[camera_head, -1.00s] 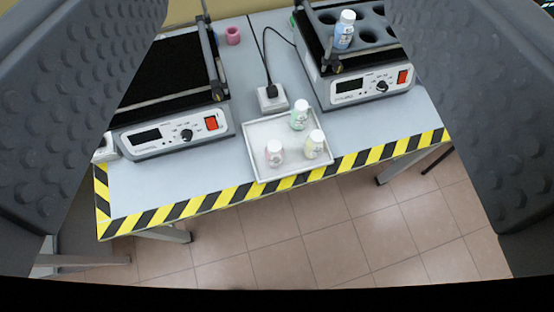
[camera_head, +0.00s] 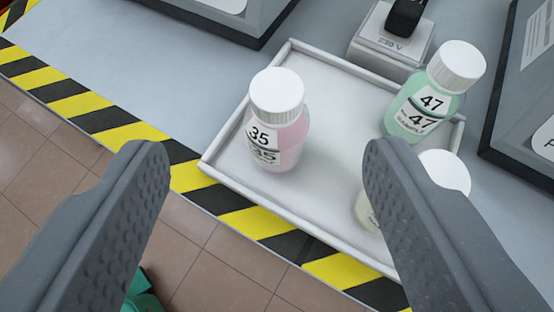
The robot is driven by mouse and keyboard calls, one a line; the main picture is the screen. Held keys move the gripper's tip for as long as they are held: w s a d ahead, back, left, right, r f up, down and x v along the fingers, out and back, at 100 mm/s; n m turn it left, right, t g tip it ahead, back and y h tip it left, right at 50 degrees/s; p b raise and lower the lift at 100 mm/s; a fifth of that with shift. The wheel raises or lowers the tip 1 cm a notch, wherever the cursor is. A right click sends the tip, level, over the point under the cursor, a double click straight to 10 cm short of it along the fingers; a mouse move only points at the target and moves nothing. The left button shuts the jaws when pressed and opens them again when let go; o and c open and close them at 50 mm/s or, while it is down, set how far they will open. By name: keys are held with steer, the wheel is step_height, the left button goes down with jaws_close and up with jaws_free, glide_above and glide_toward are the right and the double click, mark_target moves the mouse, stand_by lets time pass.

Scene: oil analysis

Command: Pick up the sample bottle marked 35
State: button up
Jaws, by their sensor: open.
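The sample bottle marked 35 (camera_head: 279,128) stands upright on the left part of a white tray (camera_head: 325,72). It has a white cap, pinkish contents and a label reading 35. My gripper (camera_head: 265,160) is open, with one finger on each side of the picture. The bottle lies between the fingers in the picture, beyond their tips, and nothing is held. The right finger partly covers a yellowish bottle (camera_head: 367,212) with a white cap, so its label is hidden.
A green bottle marked 47 (camera_head: 428,98) stands at the tray's right. A power socket block (camera_head: 392,40) sits behind the tray. Grey devices stand at upper left (camera_head: 225,12) and right (camera_head: 525,100). Striped tape (camera_head: 180,165) marks the table's front edge.

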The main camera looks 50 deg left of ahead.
glide_toward(276, 91)
step_height(276, 91, down, 2)
steer(key=s+d, duration=0.1)
steer(key=d, duration=0.1)
steer(key=shift+n+y, duration=0.4)
steer(key=b+x, duration=0.2)
steer(key=x, duration=0.5)
steer(key=shift+a+f, duration=0.15)
steer(key=shift+f, duration=0.15)
steer(key=shift+w+a+r+b+x, duration=0.1)
steer(key=shift+r+b+x, duration=0.1)
steer(key=shift+x, duration=0.85)
steer(key=shift+w+a+r+b+x, duration=0.15)
steer(key=shift+r+x, duration=0.1)
steer(key=shift+x, duration=0.8)
steer(key=shift+w+d+r+b+x, duration=0.1)
steer(key=shift+r+b+x, duration=0.1)
steer(key=shift+x, duration=0.9)
steer(key=shift+s, duration=0.1)
steer(key=c, duration=1.2)
